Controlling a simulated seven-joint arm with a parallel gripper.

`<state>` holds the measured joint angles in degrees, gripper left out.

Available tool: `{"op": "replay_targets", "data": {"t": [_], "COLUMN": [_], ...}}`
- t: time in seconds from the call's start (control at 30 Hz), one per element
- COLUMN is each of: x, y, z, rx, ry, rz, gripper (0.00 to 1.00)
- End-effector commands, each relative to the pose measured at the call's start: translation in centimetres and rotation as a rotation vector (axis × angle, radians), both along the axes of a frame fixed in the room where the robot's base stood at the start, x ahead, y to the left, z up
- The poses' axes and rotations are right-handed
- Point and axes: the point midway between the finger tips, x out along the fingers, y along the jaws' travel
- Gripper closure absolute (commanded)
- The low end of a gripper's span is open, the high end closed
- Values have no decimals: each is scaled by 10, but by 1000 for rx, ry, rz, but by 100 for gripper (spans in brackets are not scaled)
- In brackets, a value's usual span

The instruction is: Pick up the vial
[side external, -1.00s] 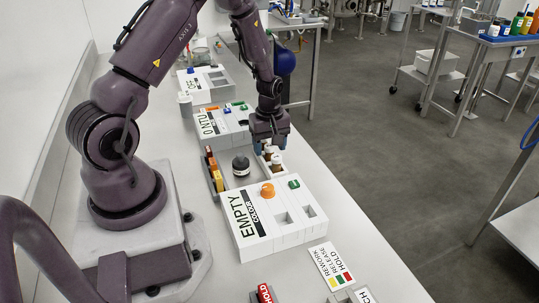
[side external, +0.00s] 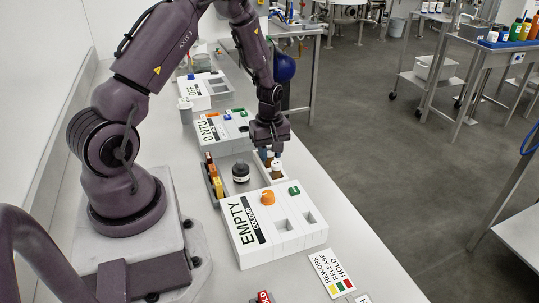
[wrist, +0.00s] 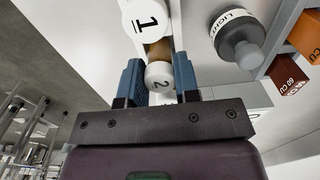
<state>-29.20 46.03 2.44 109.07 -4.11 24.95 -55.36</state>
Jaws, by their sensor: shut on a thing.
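A small amber vial with a white cap marked 2 (wrist: 159,75) is between the two blue fingers of my gripper (wrist: 158,85) in the wrist view. The fingers are shut on it. A second white-capped vial marked 1 (wrist: 145,18) stands just beyond it. In the side view my gripper (side external: 269,150) points down at the right end of a tray (side external: 225,162), over the vials. The nearer amber vial (side external: 276,170) shows below and in front of the fingers. The other is partly hidden by the fingers. I cannot tell whether the held vial is lifted.
A dark bottle (side external: 241,172) stands left of the vials, and its label reads LIGHT in the wrist view (wrist: 238,40). Several coloured blocks (side external: 213,178) line the tray's left side. A white EMPTY COLOUR box (side external: 272,238) stands in front, a 0 NTU box (side external: 222,130) behind.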

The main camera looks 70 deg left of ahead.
Motion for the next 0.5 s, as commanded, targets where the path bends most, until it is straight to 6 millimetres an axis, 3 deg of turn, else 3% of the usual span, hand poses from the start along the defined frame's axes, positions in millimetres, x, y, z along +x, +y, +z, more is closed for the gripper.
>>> {"op": "replay_targets", "data": {"t": [0.17, 0.5], "x": [1, -45], "y": [0, -28], "z": [25, 88], "rx": [3, 2], "ry": [-4, -6], "rz": [0, -1], "gripper": [94, 94]}}
